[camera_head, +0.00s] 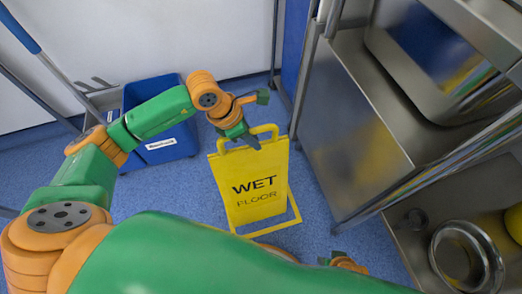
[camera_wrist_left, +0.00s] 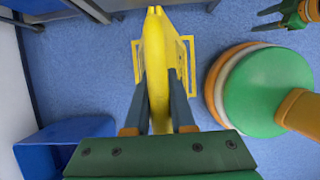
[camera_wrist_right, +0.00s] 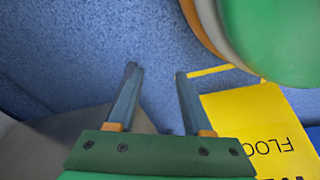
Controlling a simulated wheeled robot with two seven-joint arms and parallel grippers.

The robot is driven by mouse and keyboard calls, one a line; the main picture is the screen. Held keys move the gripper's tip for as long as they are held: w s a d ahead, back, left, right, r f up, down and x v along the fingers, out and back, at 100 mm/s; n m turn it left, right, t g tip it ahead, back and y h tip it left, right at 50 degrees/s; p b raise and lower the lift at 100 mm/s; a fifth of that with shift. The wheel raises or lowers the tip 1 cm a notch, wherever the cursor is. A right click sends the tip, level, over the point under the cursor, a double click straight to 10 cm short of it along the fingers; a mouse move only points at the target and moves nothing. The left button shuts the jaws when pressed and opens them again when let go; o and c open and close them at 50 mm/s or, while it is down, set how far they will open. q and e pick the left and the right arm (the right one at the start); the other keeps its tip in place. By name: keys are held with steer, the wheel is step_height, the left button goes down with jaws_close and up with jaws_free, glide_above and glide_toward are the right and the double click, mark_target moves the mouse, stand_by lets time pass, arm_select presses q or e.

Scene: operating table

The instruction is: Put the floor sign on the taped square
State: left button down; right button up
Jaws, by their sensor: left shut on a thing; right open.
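The yellow floor sign (camera_head: 250,190) reads "WET FLOOR" and stands nearly upright in the head view. My left gripper (camera_head: 246,138) is shut on its top handle, and the left wrist view shows the sign (camera_wrist_left: 154,50) between the fingers (camera_wrist_left: 158,98). I cannot tell whether the sign touches the floor. My right gripper (camera_wrist_right: 156,72) is open and empty, with the sign (camera_wrist_right: 262,130) to its right in the right wrist view.
A blue bin (camera_head: 160,120) stands behind my left arm, near the white wall. A steel cabinet (camera_head: 350,125) stands close on the right, beside a steel surface with a round metal bowl (camera_head: 466,258). Blue floor (camera_head: 190,200) is clear left of the sign.

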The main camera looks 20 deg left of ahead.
mark_target(261, 151)
arm_select(q)
steer(key=shift+w+d+f, duration=0.25)
steer(key=shift+d+f, duration=0.5)
steer(key=shift+f, duration=0.25)
steer(key=f, duration=0.1)
steer(key=f+b, duration=0.1)
steer(key=f, duration=0.1)
steer(key=shift+d+f+b, duration=0.1)
steer(key=shift+d+b, duration=0.2)
steer(key=shift+f, duration=0.2)
steer(key=c, duration=0.8)
jaws_free()
steer(key=shift+o, duration=0.2)
arm_select(e)
steer(key=r, duration=0.1)
steer(key=w+r, duration=0.2)
steer(key=shift+w+a+r, duration=0.2)
steer(key=shift+a, duration=0.05)
arm_select(q)
steer(key=shift+r, duration=0.15)
